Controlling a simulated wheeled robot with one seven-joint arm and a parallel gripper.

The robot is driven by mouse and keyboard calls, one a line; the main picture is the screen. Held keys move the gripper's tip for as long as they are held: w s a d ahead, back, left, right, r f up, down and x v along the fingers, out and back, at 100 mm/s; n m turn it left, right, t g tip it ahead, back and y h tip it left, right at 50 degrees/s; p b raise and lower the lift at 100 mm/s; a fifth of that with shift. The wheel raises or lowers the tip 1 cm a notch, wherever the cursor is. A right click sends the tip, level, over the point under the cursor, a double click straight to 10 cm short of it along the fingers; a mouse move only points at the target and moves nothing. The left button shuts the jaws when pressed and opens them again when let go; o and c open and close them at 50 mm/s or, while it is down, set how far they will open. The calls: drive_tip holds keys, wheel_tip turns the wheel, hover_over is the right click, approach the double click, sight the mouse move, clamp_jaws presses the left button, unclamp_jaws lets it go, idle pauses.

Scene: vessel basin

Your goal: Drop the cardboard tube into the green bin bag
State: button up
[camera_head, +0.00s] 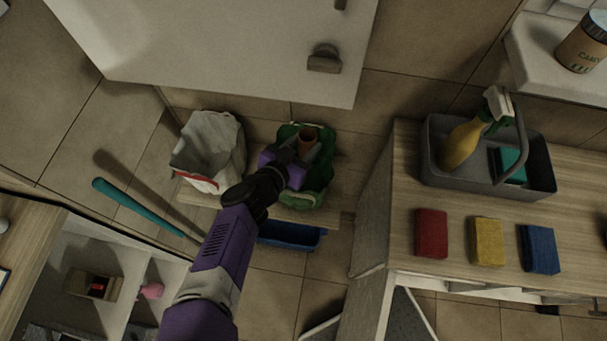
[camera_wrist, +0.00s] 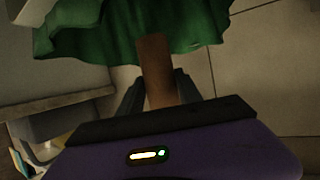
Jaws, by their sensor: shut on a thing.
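The cardboard tube (camera_head: 308,136) is brown, and my gripper (camera_head: 299,150) is shut on it. In the wrist view the tube (camera_wrist: 156,62) stands out between the two dark fingers of my gripper (camera_wrist: 158,82), its far end in front of the green bag's edge. The green bin bag (camera_head: 322,172) hangs beside a white bag in the head view, partly hidden by my gripper and the tube. The green bag (camera_wrist: 130,28) fills the top of the wrist view. From the head view the tube appears over the bag's opening; its height above it is unclear.
A white bag (camera_head: 218,140) stands left of the green one. A blue tub (camera_head: 290,236) is below. A white panel with a handle (camera_head: 324,60) hangs above. At right, a counter holds a grey caddy (camera_head: 432,160) and red, yellow and blue sponges.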

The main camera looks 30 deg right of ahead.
drive_tip(key=shift+f+b, duration=0.35)
drive_tip(key=shift+f, duration=0.4)
drive_tip(key=o, duration=1.4)
drive_tip(key=shift+c, duration=0.2)
drive_tip(key=shift+a, duration=0.1)
drive_tip(key=v, duration=0.7)
drive_tip(key=shift+s+a+b, duration=0.2)
drive_tip(key=shift+s+b, duration=0.05)
drive_tip(key=shift+b, duration=0.15)
drive_tip(key=shift+r, duration=0.1)
